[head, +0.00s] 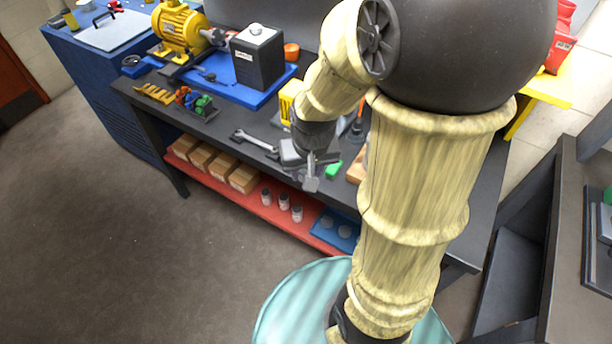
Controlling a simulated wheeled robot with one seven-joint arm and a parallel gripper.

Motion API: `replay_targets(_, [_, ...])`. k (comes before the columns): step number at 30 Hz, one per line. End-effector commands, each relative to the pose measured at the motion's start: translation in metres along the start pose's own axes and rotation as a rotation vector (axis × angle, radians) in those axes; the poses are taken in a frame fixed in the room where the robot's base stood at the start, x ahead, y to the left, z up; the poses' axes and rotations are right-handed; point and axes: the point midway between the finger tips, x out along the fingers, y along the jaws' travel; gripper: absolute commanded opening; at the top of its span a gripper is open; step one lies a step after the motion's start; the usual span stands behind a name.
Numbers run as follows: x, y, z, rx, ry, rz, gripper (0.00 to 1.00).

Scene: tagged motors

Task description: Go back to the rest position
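My gripper (311,181) hangs at the end of my bent arm, over the front edge of the dark workbench (222,130). Its fingers point down and look small from here. I cannot tell whether they are apart or together, and I see no object clearly held between them. My arm hides the bench's right part.
A yellow motor (181,27) and a dark box (257,57) stand at the back left. A wrench (255,141) lies left of my gripper. Cardboard boxes (243,179) and small jars (284,202) sit on the red lower shelf (255,205). Floor at left is clear.

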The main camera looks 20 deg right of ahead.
Motion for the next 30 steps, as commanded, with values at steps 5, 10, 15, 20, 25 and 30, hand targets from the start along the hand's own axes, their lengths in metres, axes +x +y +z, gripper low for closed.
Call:
replay_targets(5, [-0.007,-0.011,0.026,-0.147,0.037,-0.014,0.36])
replay_targets(10, [-0.007,-0.012,0.027,-0.154,0.038,-0.014,0.36])
replay_targets(15, [-0.012,-0.012,0.026,-0.152,0.038,-0.014,0.36])
replay_targets(20, [-0.01,-0.011,0.026,-0.151,0.037,-0.014,0.36])
replay_targets(25, [-0.01,-0.011,0.026,-0.151,0.037,-0.014,0.36])
replay_targets(30, [-0.01,-0.011,0.026,-0.151,0.037,-0.014,0.36])
